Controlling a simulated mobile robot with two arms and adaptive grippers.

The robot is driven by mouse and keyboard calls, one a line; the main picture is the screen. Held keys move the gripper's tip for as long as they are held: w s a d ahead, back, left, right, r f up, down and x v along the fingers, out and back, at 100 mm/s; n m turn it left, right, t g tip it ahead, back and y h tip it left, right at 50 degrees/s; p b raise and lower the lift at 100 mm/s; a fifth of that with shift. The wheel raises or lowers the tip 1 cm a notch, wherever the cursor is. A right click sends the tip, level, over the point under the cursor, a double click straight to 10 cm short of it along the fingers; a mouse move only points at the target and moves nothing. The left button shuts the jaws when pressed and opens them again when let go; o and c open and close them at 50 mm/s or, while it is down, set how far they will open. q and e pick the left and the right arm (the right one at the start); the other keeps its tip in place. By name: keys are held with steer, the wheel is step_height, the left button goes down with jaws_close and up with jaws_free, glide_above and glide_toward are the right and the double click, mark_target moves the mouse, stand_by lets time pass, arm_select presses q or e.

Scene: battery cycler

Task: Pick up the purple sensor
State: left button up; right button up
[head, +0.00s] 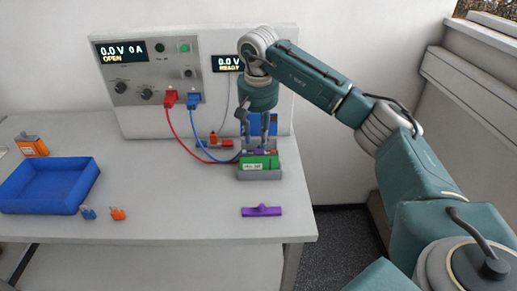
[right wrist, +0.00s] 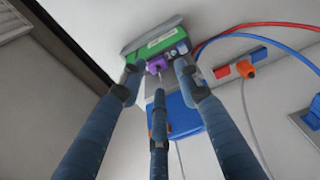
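A small purple block with a thin pale lead, which looks like the sensor, sits on the green battery (head: 258,162). In the right wrist view the purple sensor (right wrist: 157,64) lies between my fingertips, against the green block (right wrist: 160,45). In the head view only a bit of purple shows there, behind the fingers. My right gripper (head: 256,148) points down over the battery. Its fingers (right wrist: 158,82) are spread, with gaps visible on both sides of the sensor. A separate purple bar with a knob (head: 262,211) lies on the table in front. My left gripper is out of view.
The battery stands in a grey holder (head: 260,174), with a blue box (head: 262,124) behind it. Red (head: 182,136) and blue (head: 212,128) cables run close by on the left. A blue tray (head: 48,208) stands far left. The table's right edge is near.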

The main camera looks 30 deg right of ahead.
mark_target(259, 148)
steer(key=f, duration=0.2)
steer(key=f+p, duration=0.1)
steer(key=shift+d+f, duration=0.25)
steer(key=shift+d, duration=0.05)
steer(key=shift+w+f, duration=0.1)
steer(key=shift+f, duration=0.2)
steer(key=shift+c, duration=0.7)
jaws_close()
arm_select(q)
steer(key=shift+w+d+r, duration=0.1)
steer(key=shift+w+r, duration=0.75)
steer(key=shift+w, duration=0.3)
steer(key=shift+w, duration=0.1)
